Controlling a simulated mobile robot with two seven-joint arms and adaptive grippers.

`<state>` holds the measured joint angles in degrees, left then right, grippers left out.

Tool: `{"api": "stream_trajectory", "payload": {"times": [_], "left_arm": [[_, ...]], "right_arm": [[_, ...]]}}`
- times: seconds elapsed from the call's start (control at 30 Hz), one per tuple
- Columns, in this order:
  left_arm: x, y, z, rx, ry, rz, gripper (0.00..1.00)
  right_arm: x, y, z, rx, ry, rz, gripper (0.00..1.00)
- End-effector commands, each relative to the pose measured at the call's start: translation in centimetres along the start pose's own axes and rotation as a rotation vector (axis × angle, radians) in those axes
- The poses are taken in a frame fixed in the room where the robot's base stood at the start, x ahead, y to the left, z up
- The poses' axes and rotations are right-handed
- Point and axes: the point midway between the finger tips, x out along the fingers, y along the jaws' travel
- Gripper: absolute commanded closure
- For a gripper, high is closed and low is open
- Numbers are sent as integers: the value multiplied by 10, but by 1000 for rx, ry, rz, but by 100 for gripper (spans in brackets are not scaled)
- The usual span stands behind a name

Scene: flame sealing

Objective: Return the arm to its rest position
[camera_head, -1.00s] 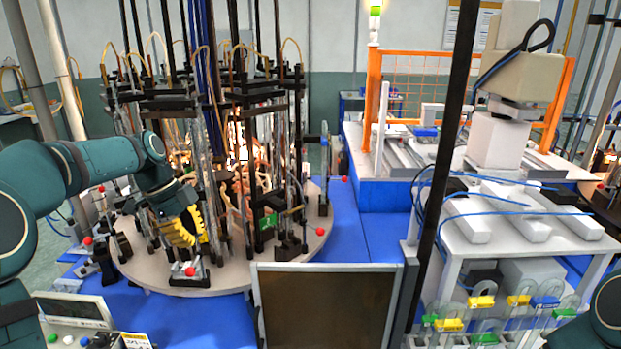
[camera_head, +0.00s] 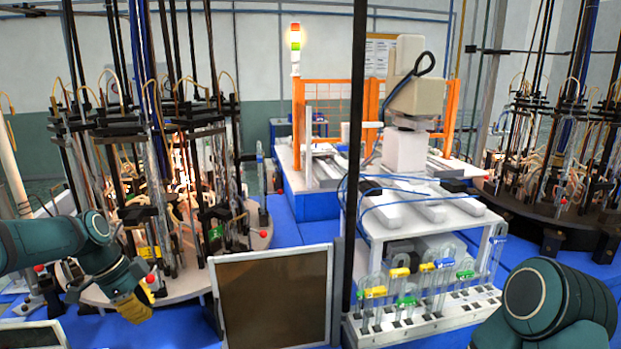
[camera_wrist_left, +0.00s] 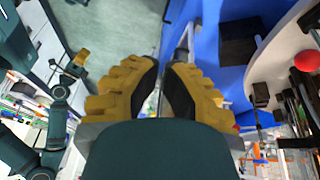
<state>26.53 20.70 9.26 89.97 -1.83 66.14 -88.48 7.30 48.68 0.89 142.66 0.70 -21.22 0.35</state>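My left gripper (camera_head: 138,303) hangs at the lower left in the head view, in front of the near edge of the left round machine (camera_head: 190,287). It is clear of the fixtures, with its yellow fingers pointing down. In the left wrist view its fingertips (camera_wrist_left: 160,66) nearly meet, with only a narrow gap and nothing held between them. My right arm (camera_head: 545,300) shows at the lower right in the head view, its gripper out of frame. A yellow gripper (camera_wrist_left: 78,60) on a teal arm, apparently my right one, shows small in the left wrist view.
A rack of glass pieces with coloured holders (camera_head: 420,325) stands on the right. A dark panel (camera_head: 272,300) stands in the front middle, beside a black post (camera_head: 352,180). A white robot unit (camera_head: 405,150) and a second round machine (camera_head: 560,215) stand behind.

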Motion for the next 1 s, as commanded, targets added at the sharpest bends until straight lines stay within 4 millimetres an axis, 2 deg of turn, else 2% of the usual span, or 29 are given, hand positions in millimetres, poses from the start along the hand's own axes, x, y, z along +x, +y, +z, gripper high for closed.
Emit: {"api": "stream_trajectory", "payload": {"times": [0.03,0.17,0.2,0.27,0.3,0.4,0.5,0.6,0.73,0.83,1.0], "left_arm": [[32,2,-7,-57,5,11,100],[110,11,-23,-252,16,3,100],[135,17,-29,-321,20,0,100],[173,31,-37,-430,25,-4,100],[197,41,-42,-504,29,-9,100],[251,74,-52,-688,36,-16,100],[296,113,-57,-873,43,-27,100],[328,154,-60,-1045,51,-39,100],[351,198,-58,-1224,63,-55,100],[358,219,-56,-1314,72,-67,100],[361,230,-54,-1372,80,-76,100]], "right_arm": [[1,0,-1,0,1,0,100],[2,0,0,-1,1,0,100],[2,0,0,-1,0,0,100],[2,0,0,-1,-1,0,100],[2,1,0,-1,-1,0,100],[3,1,1,-1,-1,0,100],[3,1,1,-1,-2,0,100],[4,1,1,-1,-2,0,100],[4,1,1,-1,-3,0,100],[4,1,1,-1,-3,0,100],[4,1,1,-1,-3,-1,100]]}}
